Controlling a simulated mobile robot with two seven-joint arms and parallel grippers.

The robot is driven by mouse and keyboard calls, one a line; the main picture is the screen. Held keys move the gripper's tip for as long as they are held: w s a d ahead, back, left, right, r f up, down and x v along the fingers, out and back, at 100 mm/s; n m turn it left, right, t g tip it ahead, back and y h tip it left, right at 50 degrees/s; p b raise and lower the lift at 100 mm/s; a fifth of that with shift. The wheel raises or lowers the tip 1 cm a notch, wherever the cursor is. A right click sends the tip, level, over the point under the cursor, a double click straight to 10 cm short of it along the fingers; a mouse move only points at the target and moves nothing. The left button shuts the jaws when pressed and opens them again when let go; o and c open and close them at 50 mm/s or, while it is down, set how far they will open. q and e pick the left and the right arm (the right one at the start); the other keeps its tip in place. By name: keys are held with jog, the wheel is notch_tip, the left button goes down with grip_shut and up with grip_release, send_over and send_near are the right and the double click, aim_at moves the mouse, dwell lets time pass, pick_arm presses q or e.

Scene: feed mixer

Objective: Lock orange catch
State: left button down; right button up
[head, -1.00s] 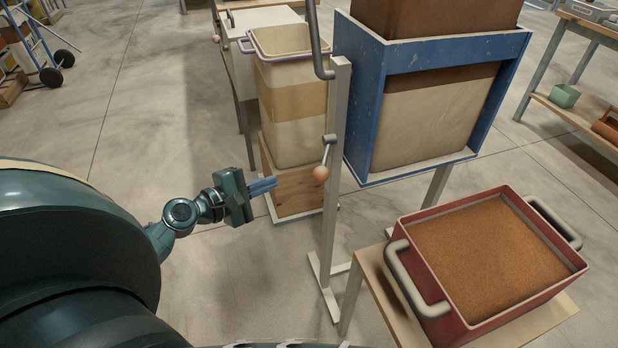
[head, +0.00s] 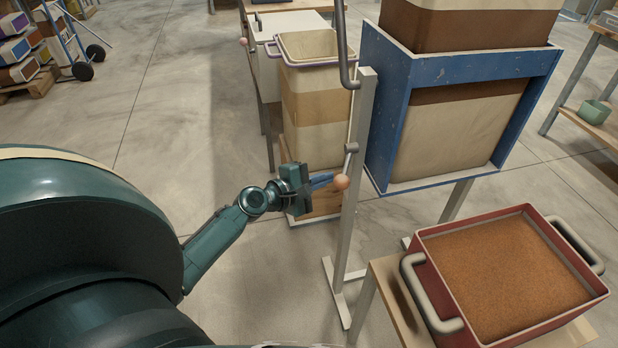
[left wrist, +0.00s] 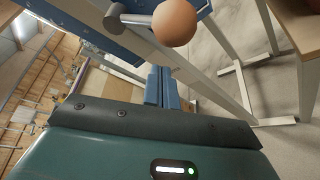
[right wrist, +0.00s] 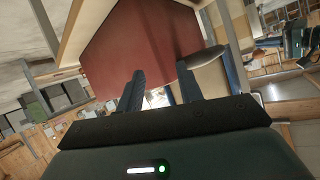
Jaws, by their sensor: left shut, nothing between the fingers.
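The orange catch (head: 341,181) is a round orange knob on a short grey lever, fixed to an upright grey post (head: 354,215). The lever hangs down from its pivot, tilted slightly. My left gripper (head: 322,181) is shut and empty, its blue fingertips just left of the knob; I cannot tell whether they touch it. In the left wrist view the knob (left wrist: 175,22) lies beyond the shut fingertips (left wrist: 162,75), a little to the right. My right gripper (right wrist: 165,80) is open and faces a red surface; it does not show in the head view.
A blue-framed hopper (head: 480,70) stands right of the post. A red tub (head: 440,270) of orange-brown feed sits on a low wooden table at front right. A tall cream bin (head: 305,95) stands behind my left gripper. Open floor lies to the left.

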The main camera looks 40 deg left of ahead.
pick_arm(q)
jog(key=shift+s+d+r+p, duration=0.5)
jog(key=shift+s+d+r, duration=0.25)
jog(key=shift+d, duration=0.2)
pick_arm(e)
jog(key=shift+w+a+r, duration=0.1)
jog(key=shift+w+r, duration=0.1)
jog(key=shift+r, duration=0.15)
